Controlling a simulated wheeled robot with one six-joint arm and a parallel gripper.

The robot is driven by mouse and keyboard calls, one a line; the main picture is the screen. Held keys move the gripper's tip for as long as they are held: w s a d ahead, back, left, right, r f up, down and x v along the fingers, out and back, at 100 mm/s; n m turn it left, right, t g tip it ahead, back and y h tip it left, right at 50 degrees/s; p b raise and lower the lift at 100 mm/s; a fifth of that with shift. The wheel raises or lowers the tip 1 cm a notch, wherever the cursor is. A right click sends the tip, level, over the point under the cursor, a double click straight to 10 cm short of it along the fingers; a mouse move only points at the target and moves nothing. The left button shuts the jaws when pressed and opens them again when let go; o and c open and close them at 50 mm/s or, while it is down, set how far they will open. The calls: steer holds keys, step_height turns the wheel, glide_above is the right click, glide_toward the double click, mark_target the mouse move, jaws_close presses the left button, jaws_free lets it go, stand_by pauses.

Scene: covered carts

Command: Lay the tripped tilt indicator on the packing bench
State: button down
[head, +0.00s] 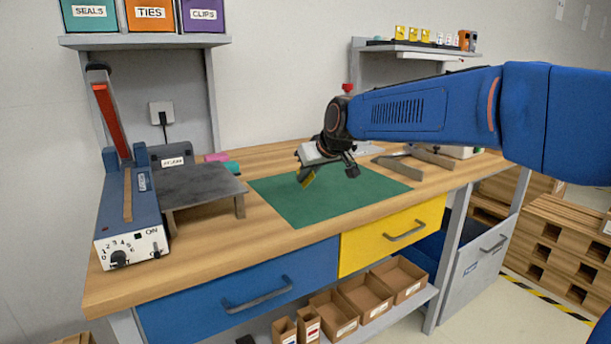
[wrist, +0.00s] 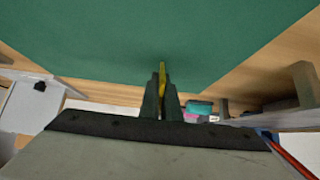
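My gripper (head: 308,170) is over the green mat on the packing bench (head: 285,158), tilted with its fingers pointing down and left. In the wrist view, my gripper (wrist: 161,98) has its two dark fingers close together around a thin yellow piece, the tilt indicator (wrist: 162,68).
The green mat (head: 285,207) is otherwise clear. A blue heat sealer (head: 130,215) and a dark raised plate (head: 198,185) stand on the left. A grey metal bracket (head: 400,168) lies at the back right. Several yellow pieces (head: 400,33) stand on the upper right shelf.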

steer(key=shift+f, duration=0.25)
steer(key=c, duration=1.4)
jaws_free()
steer(key=shift+o, duration=0.2)
steer(key=shift+s+d+r, duration=0.3)
steer(key=shift+s+r, duration=0.2)
steer(key=shift+r, duration=0.6)
steer(key=shift+s+d+r, duration=0.35)
steer(key=shift+s+r, duration=0.1)
steer(key=shift+r, duration=0.7)
steer(key=shift+s+d+r, duration=0.3)
steer(key=shift+s+r, duration=0.2)
steer(key=shift+r, duration=0.6)
